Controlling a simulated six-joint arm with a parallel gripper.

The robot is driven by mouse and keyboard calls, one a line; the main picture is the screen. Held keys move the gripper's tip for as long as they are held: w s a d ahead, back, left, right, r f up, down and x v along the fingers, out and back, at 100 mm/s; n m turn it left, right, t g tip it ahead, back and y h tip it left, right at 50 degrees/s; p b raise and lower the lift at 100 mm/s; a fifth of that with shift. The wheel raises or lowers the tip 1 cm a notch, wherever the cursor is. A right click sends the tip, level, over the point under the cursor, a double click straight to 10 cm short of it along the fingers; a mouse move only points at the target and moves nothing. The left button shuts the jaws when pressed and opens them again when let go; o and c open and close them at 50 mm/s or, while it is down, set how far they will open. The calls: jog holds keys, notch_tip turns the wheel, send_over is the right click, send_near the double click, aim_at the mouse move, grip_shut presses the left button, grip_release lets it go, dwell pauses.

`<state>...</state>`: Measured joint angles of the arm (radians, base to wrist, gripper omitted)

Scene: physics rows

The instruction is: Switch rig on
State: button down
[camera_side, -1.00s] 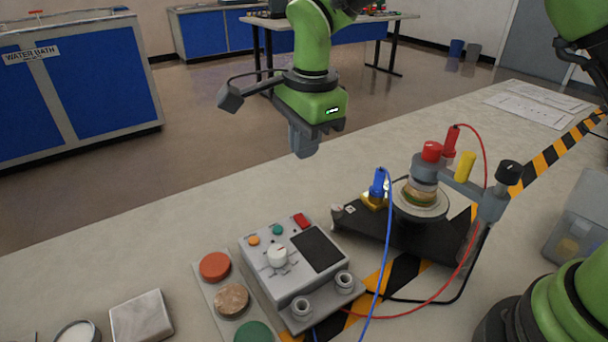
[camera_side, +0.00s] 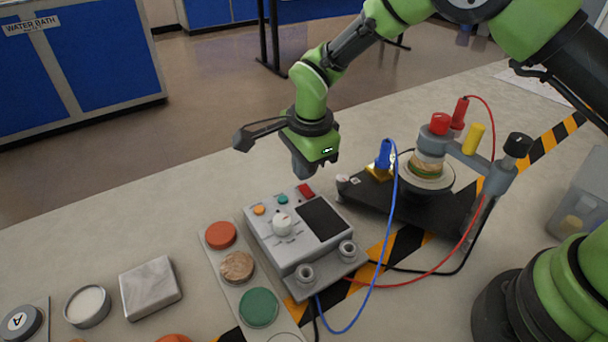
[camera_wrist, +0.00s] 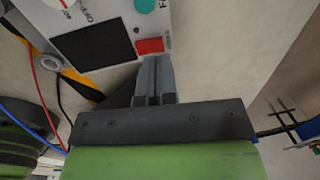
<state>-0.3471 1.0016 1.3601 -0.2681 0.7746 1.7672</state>
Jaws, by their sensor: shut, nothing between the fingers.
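The rig's control box (camera_side: 270,247) is a light grey unit with a white knob (camera_side: 282,223), a dark screen (camera_side: 322,217), and orange, teal and red buttons along its far edge. The red button (camera_side: 306,191) also shows in the wrist view (camera_wrist: 150,45). My gripper (camera_side: 303,174) is shut and empty, pointing down just above and behind the red button. In the wrist view its closed fingertips (camera_wrist: 154,62) lie close to the red button; I cannot tell whether they touch. The test stand (camera_side: 420,195) with clamp and disc sample is to the right of the box.
Blue (camera_side: 372,300) and red (camera_side: 440,272) cables run from the box to the stand. A holder with orange, brown and green discs (camera_side: 258,307) lies left of the box. A grey block (camera_side: 150,287) and white-filled dish (camera_side: 87,306) stand further left. A clear bin (camera_side: 585,210) is at right.

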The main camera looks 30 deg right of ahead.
aim_at(304, 186)
jog(key=shift+w+f, duration=0.15)
jog(key=shift+f, duration=1.2)
jog(key=shift+f, duration=0.2)
jog(key=shift+s+r, duration=0.2)
jog(key=shift+s, duration=0.55)
notch_tip(304, 186, up, 14)
jog(key=s, duration=0.1)
jog(key=shift+s, duration=0.35)
